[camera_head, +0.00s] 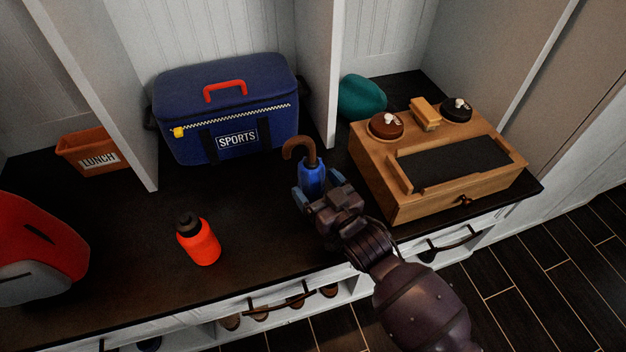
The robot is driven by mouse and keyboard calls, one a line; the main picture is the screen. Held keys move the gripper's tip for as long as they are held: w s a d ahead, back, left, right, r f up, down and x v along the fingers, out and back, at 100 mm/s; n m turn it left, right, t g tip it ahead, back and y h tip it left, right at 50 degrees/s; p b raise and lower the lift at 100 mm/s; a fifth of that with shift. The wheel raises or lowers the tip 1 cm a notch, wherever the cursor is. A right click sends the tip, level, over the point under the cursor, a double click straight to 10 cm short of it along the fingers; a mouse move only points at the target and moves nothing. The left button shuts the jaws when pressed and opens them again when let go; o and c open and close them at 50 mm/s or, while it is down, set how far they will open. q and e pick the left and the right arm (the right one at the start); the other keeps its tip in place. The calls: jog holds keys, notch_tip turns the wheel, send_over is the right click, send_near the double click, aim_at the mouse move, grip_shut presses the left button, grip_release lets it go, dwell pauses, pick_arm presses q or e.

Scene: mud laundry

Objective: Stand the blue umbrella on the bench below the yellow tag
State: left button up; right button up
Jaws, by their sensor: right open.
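The blue umbrella (312,175) has a brown hooked handle and stands roughly upright on the dark bench (260,215), between the sports bag and the wooden box. My right gripper (316,192) is open, its fingers around or close beside the umbrella's blue body. The gripper hides the umbrella's lower part, and I cannot tell whether the fingers touch it. A small yellow tab (179,132) hangs at the left end of the bag's zip. No other yellow tag shows. My left gripper is not in view.
The navy sports bag (230,105) stands behind, and the wooden box (400,195) is close on the right. An orange bottle (203,245), a red object (40,235) and a lunch bin (90,150) are left. White dividers (95,80) split the bench's back. The middle front is bare.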

pick_arm(q)
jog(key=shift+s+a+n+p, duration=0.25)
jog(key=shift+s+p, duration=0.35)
jog(key=shift+p, duration=0.45)
pick_arm(e)
jog(key=v, duration=1)
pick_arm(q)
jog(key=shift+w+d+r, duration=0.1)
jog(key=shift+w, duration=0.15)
